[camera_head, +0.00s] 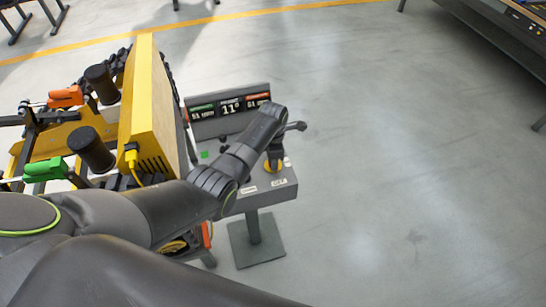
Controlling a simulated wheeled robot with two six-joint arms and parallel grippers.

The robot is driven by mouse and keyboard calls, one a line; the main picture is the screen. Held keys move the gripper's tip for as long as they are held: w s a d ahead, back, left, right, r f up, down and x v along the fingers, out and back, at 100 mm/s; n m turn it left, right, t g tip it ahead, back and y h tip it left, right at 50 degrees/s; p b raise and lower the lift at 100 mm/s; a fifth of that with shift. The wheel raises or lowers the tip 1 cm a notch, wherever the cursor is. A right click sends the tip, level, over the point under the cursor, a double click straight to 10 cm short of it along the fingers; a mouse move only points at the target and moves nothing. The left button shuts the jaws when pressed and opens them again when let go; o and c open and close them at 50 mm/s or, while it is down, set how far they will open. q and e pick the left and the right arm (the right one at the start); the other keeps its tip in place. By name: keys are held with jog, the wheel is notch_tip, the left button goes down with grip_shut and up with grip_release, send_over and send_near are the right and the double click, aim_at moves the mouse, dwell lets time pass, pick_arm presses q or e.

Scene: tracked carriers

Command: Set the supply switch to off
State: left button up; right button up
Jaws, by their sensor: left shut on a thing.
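A grey control console (285,192) stands on a pedestal in the middle of the head view. A rotary switch with a yellow base (271,169) sits on the right part of its sloped top. My left arm reaches over the console from the left. My left gripper (275,158) points down at this switch and is shut on its handle. The gripper and wrist hide most of the handle, so its setting cannot be read. My right gripper is out of view.
A display panel (230,106) with green, white and red readouts stands at the console's back. A yellow machine (152,105) with black rollers and orange and green clamps is close on the left. The floor (400,170) to the right is clear.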

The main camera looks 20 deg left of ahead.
pick_arm(q)
jog(key=shift+n, duration=0.6)
jog(key=o, duration=1)
